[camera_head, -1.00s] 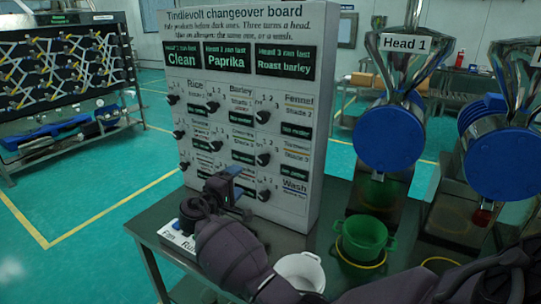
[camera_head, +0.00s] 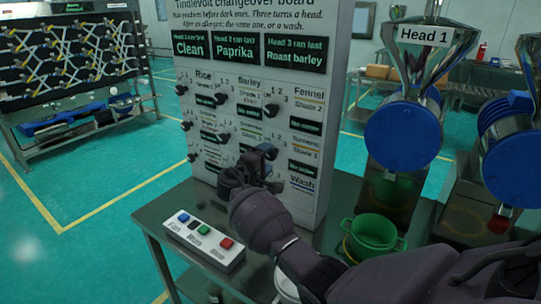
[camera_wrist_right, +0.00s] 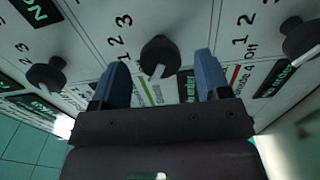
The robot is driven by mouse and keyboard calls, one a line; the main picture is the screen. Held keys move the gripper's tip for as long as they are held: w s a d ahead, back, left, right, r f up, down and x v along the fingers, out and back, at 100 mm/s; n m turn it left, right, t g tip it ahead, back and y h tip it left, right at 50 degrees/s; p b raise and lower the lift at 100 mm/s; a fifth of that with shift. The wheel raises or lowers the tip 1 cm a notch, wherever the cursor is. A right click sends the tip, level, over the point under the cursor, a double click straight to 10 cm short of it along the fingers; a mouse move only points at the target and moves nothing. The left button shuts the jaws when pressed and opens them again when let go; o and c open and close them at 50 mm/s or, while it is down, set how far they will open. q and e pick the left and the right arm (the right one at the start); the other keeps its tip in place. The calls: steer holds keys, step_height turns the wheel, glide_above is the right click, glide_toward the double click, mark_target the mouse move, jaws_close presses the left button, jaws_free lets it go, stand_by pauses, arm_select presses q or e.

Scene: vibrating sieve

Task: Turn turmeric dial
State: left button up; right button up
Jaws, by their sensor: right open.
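The changeover board (camera_head: 335,60) stands upright on the table with rows of black dials. The "Turmeric" label (camera_head: 304,143) is at its right column; its dial is hidden behind my right gripper (camera_head: 262,163) in the head view. In the right wrist view, my right gripper (camera_wrist_right: 156,66) is open, with blue fingers pointing at the board. A black dial (camera_wrist_right: 160,52) with a pale pointer appears between the fingertips. Its name cannot be read, and whether the fingers reach around it cannot be told. My left gripper is not in view.
Neighbouring dials show left (camera_wrist_right: 45,73) and right (camera_wrist_right: 302,38) in the wrist view. A button box (camera_head: 203,241) sits at the table's front edge. A green pot (camera_head: 372,234) and the blue-faced Head 1 unit (camera_head: 403,133) stand right of the board.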

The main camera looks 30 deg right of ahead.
steer(key=shift+x, duration=1)
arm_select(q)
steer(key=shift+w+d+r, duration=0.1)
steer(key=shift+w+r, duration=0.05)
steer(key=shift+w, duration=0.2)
arm_select(e)
steer(key=shift+w+d, duration=0.15)
steer(key=shift+d, duration=0.15)
